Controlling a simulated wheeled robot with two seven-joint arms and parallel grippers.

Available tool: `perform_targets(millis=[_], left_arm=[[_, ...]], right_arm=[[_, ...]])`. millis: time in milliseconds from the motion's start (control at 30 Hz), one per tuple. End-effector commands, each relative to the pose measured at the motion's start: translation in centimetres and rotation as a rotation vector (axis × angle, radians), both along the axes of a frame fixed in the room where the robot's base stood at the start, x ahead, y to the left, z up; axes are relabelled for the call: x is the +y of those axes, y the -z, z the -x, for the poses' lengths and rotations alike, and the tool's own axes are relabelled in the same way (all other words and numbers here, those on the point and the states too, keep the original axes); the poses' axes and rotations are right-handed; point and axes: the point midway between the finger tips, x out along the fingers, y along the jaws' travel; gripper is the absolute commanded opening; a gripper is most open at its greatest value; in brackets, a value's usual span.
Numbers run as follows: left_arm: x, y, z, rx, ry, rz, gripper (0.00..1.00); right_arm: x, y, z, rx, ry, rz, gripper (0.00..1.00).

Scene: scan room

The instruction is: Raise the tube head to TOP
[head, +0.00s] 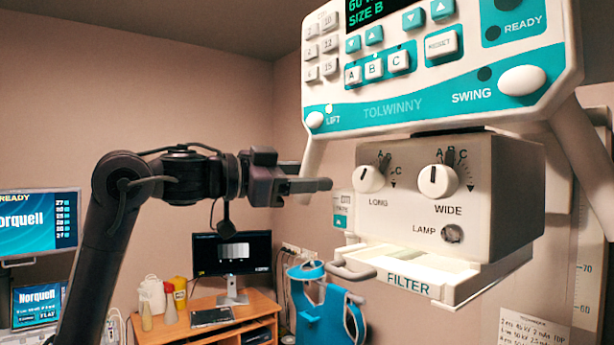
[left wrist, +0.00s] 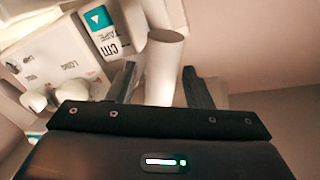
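The tube head carries a white and teal control panel (head: 420,108) over a grey collimator box (head: 500,165). An oval LIFT button (head: 315,120) sits at the panel's lower left and a SWING button (head: 521,80) at its right. A white handle bar (head: 318,148) slopes down from the panel's left side. My left gripper (head: 322,185) is at its lower end, one finger crossing in front. In the left wrist view the bar (left wrist: 163,62) shows between the two parted fingers; contact cannot be told. No TOP mark is visible. My right gripper is out of view.
A wall chart or column scale with 70 and 60 (head: 585,285) stands at right. A filter tray (head: 420,275) juts below the box. A wooden desk (head: 205,325) with a monitor (head: 232,254) and a blue apron (head: 320,305) are behind. Screens stand at left.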

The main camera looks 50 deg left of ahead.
Motion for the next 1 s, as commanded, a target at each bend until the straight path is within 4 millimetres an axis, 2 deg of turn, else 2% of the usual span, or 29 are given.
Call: perform_targets(millis=[333, 700, 833, 1000], left_arm=[[0.1, 0.1, 0.4, -0.004, 0.000, -0.001, 0.47], [1.8, 0.3, 6.0, -0.004, -0.003, -0.001, 0.47], [2.2, 0.2, 7.1, -0.001, -0.002, -0.001, 0.47], [2.3, 0.0, 7.5, 0.000, 0.000, 0.000, 0.47]], right_arm=[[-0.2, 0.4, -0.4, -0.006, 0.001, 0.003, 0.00], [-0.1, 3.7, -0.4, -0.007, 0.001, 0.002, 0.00], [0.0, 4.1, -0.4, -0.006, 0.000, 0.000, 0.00], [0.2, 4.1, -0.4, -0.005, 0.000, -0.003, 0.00]])
